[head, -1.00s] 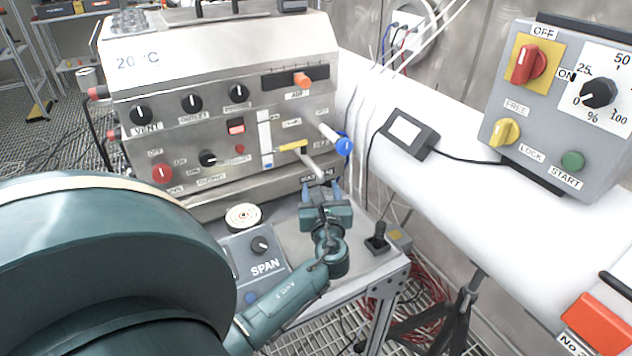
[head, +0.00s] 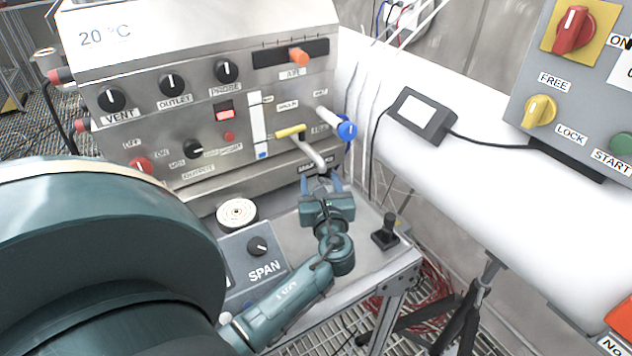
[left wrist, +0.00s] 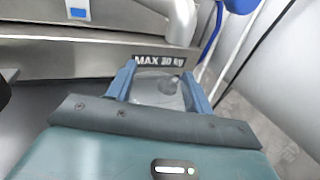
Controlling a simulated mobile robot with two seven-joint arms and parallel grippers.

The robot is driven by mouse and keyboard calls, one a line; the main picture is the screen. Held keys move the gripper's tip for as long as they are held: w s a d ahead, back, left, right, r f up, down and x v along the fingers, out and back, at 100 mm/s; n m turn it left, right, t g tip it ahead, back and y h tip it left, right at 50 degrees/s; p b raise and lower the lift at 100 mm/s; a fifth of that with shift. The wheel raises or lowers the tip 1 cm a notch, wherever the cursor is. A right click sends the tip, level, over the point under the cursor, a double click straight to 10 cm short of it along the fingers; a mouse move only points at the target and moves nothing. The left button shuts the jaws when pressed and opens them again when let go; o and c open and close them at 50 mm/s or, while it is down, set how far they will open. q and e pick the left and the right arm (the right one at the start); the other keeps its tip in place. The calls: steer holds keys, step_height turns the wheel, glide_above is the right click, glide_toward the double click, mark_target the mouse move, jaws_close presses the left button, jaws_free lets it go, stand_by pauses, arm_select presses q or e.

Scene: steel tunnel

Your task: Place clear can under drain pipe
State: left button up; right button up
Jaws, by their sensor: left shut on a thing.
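My left gripper (head: 321,183) is at the front of the steel machine, just below the end of the drain pipe (head: 313,153) with the yellow handle. In the left wrist view, its blue fingers (left wrist: 158,88) are shut on the clear can (left wrist: 160,90), a see-through vessel seen from above. The pipe (left wrist: 182,22) comes down just beyond the can in that view. I cannot tell whether the can's mouth is right under the outlet, or whether the can touches the table. In the head view the can is mostly hidden by the gripper. My right gripper is not in view.
The steel table (head: 375,262) carries a SPAN box (head: 262,262), a round cream disc (head: 237,212) and a small black joystick (head: 384,232). A blue-ended lever (head: 346,130) sticks out right of the pipe. A thick white duct (head: 455,185) runs along the right.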

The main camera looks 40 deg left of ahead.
arm_select(q)
steer(key=shift+f, duration=0.25)
steer(key=shift+r, duration=0.1)
steer(key=o, duration=1.2)
steer(key=shift+f, duration=0.2)
steer(key=shift+o, duration=0.7)
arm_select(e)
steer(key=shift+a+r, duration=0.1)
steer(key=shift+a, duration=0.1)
arm_select(q)
steer(key=shift+r, duration=0.1)
steer(key=p+v, duration=0.2)
steer(key=v, duration=1)
steer(key=shift+p, duration=0.35)
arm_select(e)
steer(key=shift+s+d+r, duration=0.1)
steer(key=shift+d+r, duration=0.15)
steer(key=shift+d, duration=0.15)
